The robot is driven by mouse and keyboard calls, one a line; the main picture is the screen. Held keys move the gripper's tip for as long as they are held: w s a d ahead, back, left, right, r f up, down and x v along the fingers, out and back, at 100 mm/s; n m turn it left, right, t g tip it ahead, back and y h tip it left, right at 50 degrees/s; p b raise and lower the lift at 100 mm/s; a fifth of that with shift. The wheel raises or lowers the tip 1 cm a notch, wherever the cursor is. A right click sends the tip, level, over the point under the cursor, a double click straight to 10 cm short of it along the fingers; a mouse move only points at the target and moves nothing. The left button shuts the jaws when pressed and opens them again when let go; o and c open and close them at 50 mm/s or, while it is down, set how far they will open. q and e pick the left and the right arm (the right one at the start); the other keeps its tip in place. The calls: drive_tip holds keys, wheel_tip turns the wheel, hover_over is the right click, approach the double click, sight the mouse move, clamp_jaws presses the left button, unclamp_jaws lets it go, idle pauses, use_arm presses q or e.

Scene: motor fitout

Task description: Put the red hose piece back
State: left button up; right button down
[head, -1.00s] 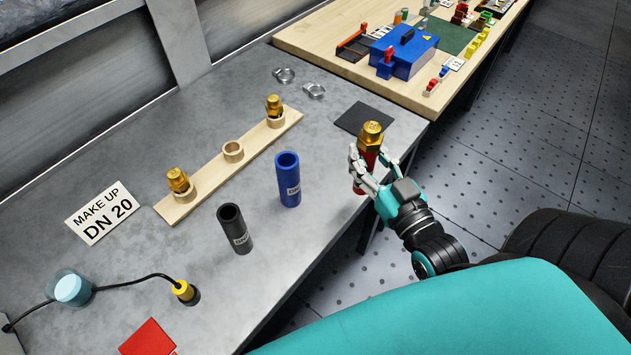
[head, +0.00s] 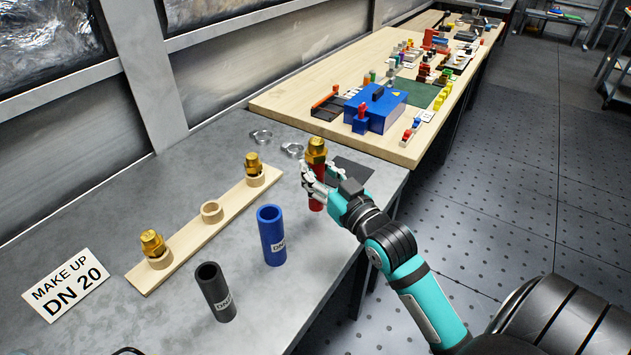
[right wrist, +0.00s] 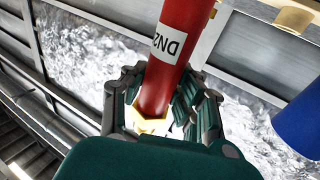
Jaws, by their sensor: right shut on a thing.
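My right gripper (head: 318,184) is shut on the red hose piece (head: 317,174), which is upright with a brass fitting (head: 316,150) on its top. In the right wrist view the red hose (right wrist: 174,60) shows a partly cut-off "DN2" label, and brass shows at its end by the fingers. The hose is near the front of the grey bench, in front of the dark mat (head: 352,172). I cannot tell whether its lower end touches the bench. The blue hose (head: 271,237) and black hose (head: 215,293) stand upright to its left. My left gripper is out of view.
A wooden rack (head: 186,241) has brass fittings in its two end rings; its middle ring (head: 211,211) is empty. Metal clamps (head: 262,136) lie behind it. A "MAKE UP DN 20" sign (head: 65,285) is at left. A wooden table (head: 277,104) with a blue box (head: 376,110) adjoins at the back.

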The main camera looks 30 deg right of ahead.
drive_tip(key=shift+w+d+f, duration=0.15)
drive_tip(key=shift+w+d, duration=0.15)
drive_tip(key=shift+w, duration=0.4)
drive_tip(key=shift+f, duration=1.65)
drive_tip(key=shift+s+f, duration=0.1)
drive_tip(key=shift+f, duration=0.1)
drive_tip(key=c, duration=1)
unclamp_jaws()
drive_tip(key=s+b, duration=0.1)
drive_tip(key=s, duration=1.1)
drive_tip(key=shift+a+f+b, duration=0.1)
drive_tip(key=shift+b, duration=0.2)
